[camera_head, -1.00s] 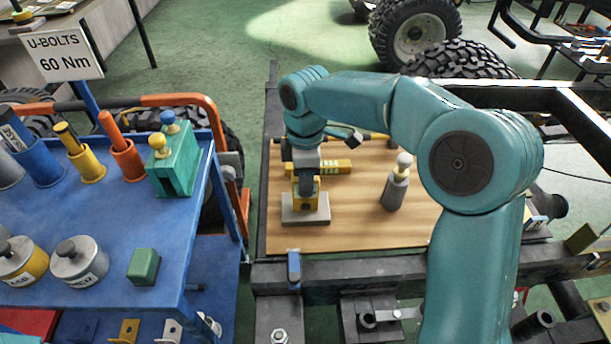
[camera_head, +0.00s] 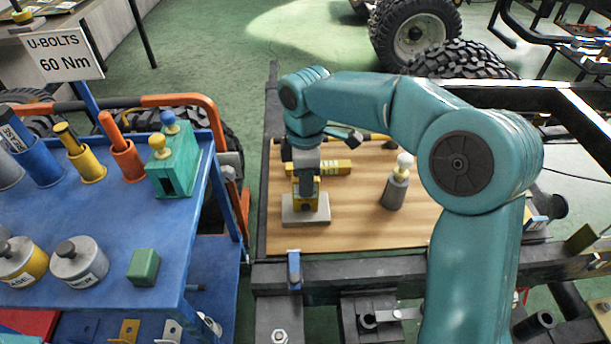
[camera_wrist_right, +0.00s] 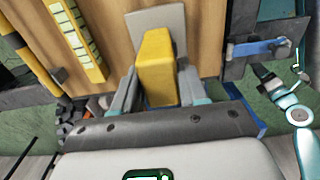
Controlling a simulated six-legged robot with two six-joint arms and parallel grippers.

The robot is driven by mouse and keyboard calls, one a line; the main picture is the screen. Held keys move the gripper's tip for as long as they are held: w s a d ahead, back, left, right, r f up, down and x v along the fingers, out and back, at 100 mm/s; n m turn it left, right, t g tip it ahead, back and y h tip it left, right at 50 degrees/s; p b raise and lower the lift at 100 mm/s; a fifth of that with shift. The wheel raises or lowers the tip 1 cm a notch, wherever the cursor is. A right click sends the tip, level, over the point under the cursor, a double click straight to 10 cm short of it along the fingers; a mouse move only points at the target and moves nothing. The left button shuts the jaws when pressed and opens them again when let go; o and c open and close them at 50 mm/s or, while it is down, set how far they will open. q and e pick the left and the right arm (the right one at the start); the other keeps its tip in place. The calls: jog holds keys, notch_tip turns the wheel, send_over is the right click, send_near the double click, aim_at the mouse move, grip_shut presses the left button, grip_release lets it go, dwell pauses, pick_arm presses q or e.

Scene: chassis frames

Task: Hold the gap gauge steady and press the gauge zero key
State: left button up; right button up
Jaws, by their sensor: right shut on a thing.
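The gap gauge appears to be the yellow block (camera_head: 306,203), standing upright on a grey plate (camera_head: 292,215) on the wooden board. My right gripper (camera_head: 306,190) comes down from above and is shut on it. In the right wrist view the yellow gauge (camera_wrist_right: 157,68) sits between the two fingers of my right gripper (camera_wrist_right: 157,95), with the grey plate (camera_wrist_right: 172,20) beyond it. I cannot make out the zero key in either view. My left gripper is not in view.
A grey cylinder with a pale knob (camera_head: 397,187) stands to the right on the board (camera_head: 350,230). A yellow bar with green marks (camera_head: 333,167) lies behind the gauge. A blue clamp (camera_head: 294,268) is at the front rail. A blue cart (camera_head: 110,225) stands left.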

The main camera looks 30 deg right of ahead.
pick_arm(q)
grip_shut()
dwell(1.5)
